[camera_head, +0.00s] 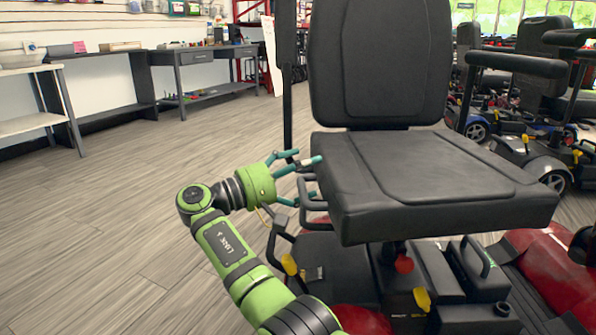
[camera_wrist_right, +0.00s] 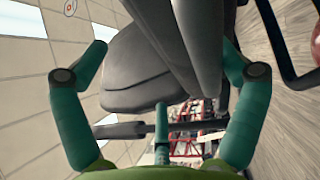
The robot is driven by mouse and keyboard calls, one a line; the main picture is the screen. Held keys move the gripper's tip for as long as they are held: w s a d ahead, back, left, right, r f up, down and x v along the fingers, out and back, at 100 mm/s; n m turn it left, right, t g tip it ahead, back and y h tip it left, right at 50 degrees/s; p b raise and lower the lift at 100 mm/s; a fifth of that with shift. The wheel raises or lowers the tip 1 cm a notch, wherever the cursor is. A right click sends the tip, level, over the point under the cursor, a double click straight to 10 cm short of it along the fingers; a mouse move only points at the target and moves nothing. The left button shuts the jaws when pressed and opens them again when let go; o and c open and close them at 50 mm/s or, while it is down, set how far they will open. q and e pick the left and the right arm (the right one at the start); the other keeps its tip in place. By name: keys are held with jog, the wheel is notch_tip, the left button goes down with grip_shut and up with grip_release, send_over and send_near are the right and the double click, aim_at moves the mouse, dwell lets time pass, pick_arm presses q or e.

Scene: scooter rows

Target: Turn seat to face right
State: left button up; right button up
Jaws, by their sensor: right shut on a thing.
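The scooter seat (camera_head: 425,170) is black and padded, with a tall backrest (camera_head: 380,60) at its rear. Its front edge points toward me and a little to the right. My right gripper (camera_head: 308,178), with teal fingers, is at the left side edge of the cushion and is shut on it. In the right wrist view the fingers of the right gripper (camera_wrist_right: 165,85) stand on either side of the dark cushion (camera_wrist_right: 190,45), and the backrest (camera_wrist_right: 140,70) shows behind. The exact finger contact is partly hidden. My left gripper is not in view.
The red scooter base (camera_head: 560,270) lies below the seat, with yellow levers (camera_head: 422,298). A black armrest (camera_head: 515,63) is at the right and a dark upright bar (camera_head: 285,90) at the left. More scooters stand behind right. Grey floor (camera_head: 120,220) is clear at left.

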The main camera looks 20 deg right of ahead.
jog(key=shift+a+r, duration=0.3)
jog(key=shift+a, duration=0.35)
jog(key=shift+a+r, duration=0.25)
jog(key=shift+a, duration=0.35)
jog(key=c, duration=0.3)
jog(key=shift+s+a+f+b, duration=0.1)
jog(key=shift+a+f+b, duration=0.05)
jog(key=shift+a, duration=0.45)
jog(key=shift+a+f+b, duration=0.1)
jog(key=shift+a+b, duration=0.05)
jog(key=shift+a, duration=0.45)
jog(key=shift+c, duration=0.3)
jog(key=a, duration=0.1)
jog(key=a+b, duration=0.2)
jog(key=shift+s+a+f, duration=0.2)
jog(key=shift+s+f, duration=0.05)
jog(key=shift+f, duration=0.15)
